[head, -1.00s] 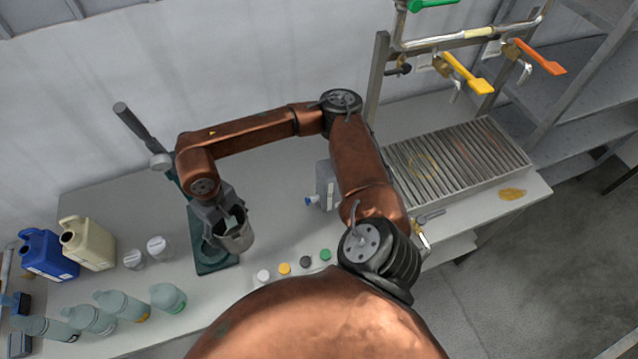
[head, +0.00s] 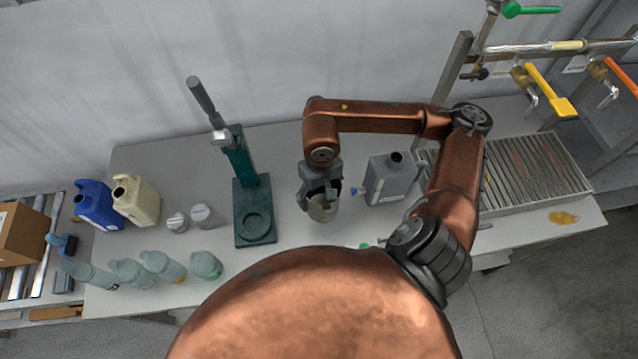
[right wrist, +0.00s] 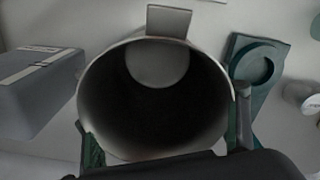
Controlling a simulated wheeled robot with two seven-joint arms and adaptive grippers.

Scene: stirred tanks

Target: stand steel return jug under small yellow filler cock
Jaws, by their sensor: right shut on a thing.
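The steel jug (head: 322,211) is an open, dull grey metal vessel. My right gripper (head: 321,193) is shut on it and holds it over the middle of the bench, between the green press stand and the grey canister. In the right wrist view the jug's round mouth (right wrist: 155,100) faces the camera, its inside dark, with a finger on each side. The yellow-handled cock (head: 552,92) is on the pipe rack at upper right, its bent spout above the slatted grate (head: 520,170). The jug is well left of it. My left gripper is not in view.
The grey canister (head: 392,182) stands just right of the jug, the green press stand (head: 255,212) to its left. Green (head: 532,10) and orange (head: 621,77) handles flank the yellow one. Bottles and jerrycans (head: 137,200) fill the left bench. A yellow puddle (head: 564,218) lies before the grate.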

